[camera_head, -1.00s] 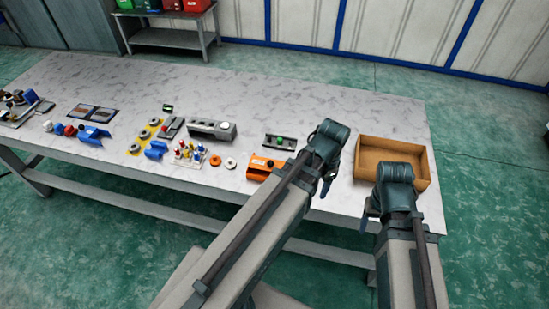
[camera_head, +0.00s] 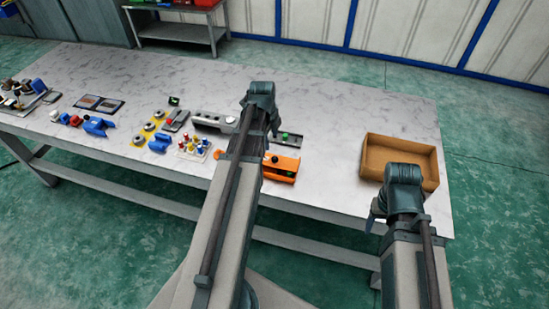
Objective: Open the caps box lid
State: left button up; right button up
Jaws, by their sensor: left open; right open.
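No box with a lid is clearly marked as the caps box, and I cannot tell which item it is. A small white tray (camera_head: 181,153) of red, blue and yellow capped parts stands near the middle of the table. My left gripper (camera_head: 262,95) is over the table, just right of a grey box (camera_head: 208,121) with a round white part; its fingers are mostly hidden behind the wrist, and it is open. My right gripper (camera_head: 377,210) is open at the front table edge, before an open brown box (camera_head: 400,147); its fingers are partly hidden.
An orange housing (camera_head: 281,168) sits right of my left arm, with a rail with a green part (camera_head: 289,139) behind it. Blue brackets (camera_head: 97,126) and small dark parts lie on the left. The table (camera_head: 335,125) is clear between the rail and the brown box.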

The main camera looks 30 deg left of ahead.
aim_at(275, 157)
pick_arm(q)
jog(key=w+f+b, duration=0.1)
jog(key=f+b, duration=0.8)
jog(key=w+f+b, duration=0.1)
jog(key=f+b, duration=0.3)
jog(key=shift+w+f+b, duration=0.3)
jog(key=shift+w, duration=0.05)
grip_shut()
dwell(1.3)
